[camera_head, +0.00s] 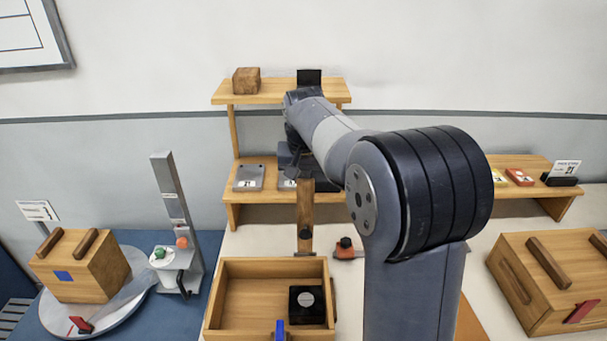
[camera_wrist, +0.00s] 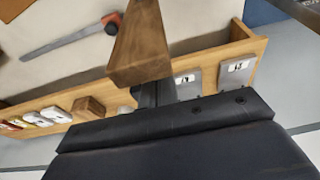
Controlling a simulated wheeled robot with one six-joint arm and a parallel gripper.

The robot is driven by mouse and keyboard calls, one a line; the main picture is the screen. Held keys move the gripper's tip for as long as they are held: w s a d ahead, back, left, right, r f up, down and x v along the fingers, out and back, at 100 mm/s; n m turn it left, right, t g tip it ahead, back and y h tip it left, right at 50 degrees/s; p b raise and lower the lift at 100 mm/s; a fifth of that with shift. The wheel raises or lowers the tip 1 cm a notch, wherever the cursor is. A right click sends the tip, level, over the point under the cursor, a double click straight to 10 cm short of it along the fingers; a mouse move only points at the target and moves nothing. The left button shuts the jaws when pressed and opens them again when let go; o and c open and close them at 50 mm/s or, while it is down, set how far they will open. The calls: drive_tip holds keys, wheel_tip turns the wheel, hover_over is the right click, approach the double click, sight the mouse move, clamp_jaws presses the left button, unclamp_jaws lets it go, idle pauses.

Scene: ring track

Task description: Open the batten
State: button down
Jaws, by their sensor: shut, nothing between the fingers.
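The batten (camera_head: 305,212) is a narrow wooden strip behind the open wooden box, with a dark round knob near its lower end. In the wrist view a wooden bar, seemingly the same batten (camera_wrist: 140,45), comes in from the top with its end close to my fingers. My gripper (camera_head: 293,170) is shut and empty near the batten's upper end. In the wrist view its dark fingers (camera_wrist: 153,95) are partly hidden behind the wood. I cannot tell whether they touch it.
The open wooden box (camera_head: 216,307) holds a black block (camera_head: 307,305). A wooden shelf (camera_head: 236,196) with grey plates stands behind. A red-handled tool (camera_head: 346,249) lies right of the batten. Lidded wooden boxes stand left (camera_head: 80,265) and right (camera_head: 550,280). My arm hides the middle right.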

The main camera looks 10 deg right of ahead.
drive_tip(key=v, duration=1)
drive_tip(key=shift+r, duration=0.4)
drive_tip(key=shift+f, duration=0.1)
drive_tip(key=x, duration=1)
drive_tip(key=shift+f, duration=0.35)
drive_tip(key=shift+w+d+f, duration=0.15)
drive_tip(key=shift+w, duration=0.65)
